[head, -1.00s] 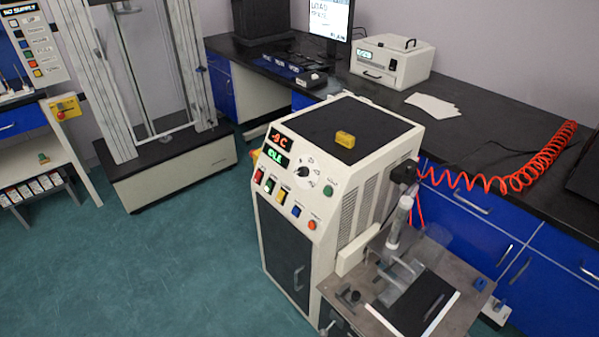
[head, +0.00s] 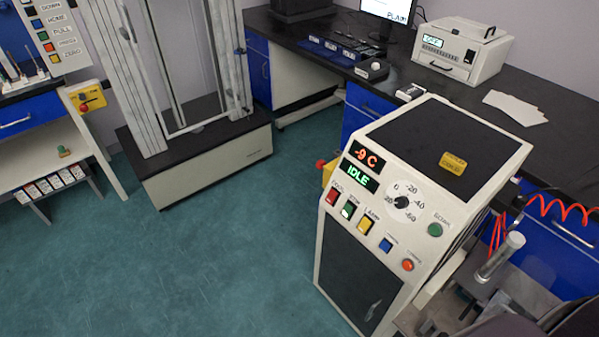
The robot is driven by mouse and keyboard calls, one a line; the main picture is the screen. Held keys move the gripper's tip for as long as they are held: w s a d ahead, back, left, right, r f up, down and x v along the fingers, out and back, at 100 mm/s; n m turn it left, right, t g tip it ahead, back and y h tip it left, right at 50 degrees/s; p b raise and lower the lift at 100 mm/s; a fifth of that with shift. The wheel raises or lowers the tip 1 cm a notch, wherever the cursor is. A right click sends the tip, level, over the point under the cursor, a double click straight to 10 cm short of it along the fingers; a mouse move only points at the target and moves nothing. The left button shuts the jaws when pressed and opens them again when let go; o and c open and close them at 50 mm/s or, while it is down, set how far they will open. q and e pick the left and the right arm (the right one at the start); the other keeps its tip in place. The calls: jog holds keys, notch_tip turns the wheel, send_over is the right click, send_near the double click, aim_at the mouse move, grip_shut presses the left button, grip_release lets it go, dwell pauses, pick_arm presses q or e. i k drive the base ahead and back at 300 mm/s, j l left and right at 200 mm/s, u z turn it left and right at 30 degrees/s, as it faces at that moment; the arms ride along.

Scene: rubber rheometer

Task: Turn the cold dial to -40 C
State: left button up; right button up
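The cold dial (head: 402,203) is a white round scale with a small dark knob on the sloped front panel of a cream-coloured machine (head: 345,235). Its marks read 20, 0, -20, -40 and -60. The knob's pointing direction is too small to tell. A red display (head: 364,156) reads -9 C, and a green display (head: 358,177) below it reads IDLE. Neither gripper shows in the head view. A dark shape at the bottom right corner may be part of my arm.
A yellow block (head: 453,163) is on the machine's top. Teal floor (head: 230,260) is clear to the left.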

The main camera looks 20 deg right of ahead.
aim_at(402, 201)
jog(key=i+j+u, duration=0.2)
jog(key=i, duration=0.5)
jog(key=i+j+u, duration=0.15)
jog(key=i, duration=0.55)
jog(key=i+z, duration=0.2)
jog(key=z, duration=0.2)
jog(key=i+z, duration=0.2)
jog(key=z, duration=0.2)
jog(key=i+j+z, duration=0.15)
jog(key=z, duration=0.3)
jog(key=i+j+z, duration=0.15)
jog(key=z, duration=0.25)
jog(key=i+z, duration=0.1)
jog(key=z, duration=0.4)
jog(key=i+j+z, duration=0.1)
jog(key=z, duration=0.4)
jog(key=i+j+z, duration=0.1)
jog(key=z, duration=0.4)
jog(key=j+z, duration=0.2)
jog(key=z, duration=0.3)
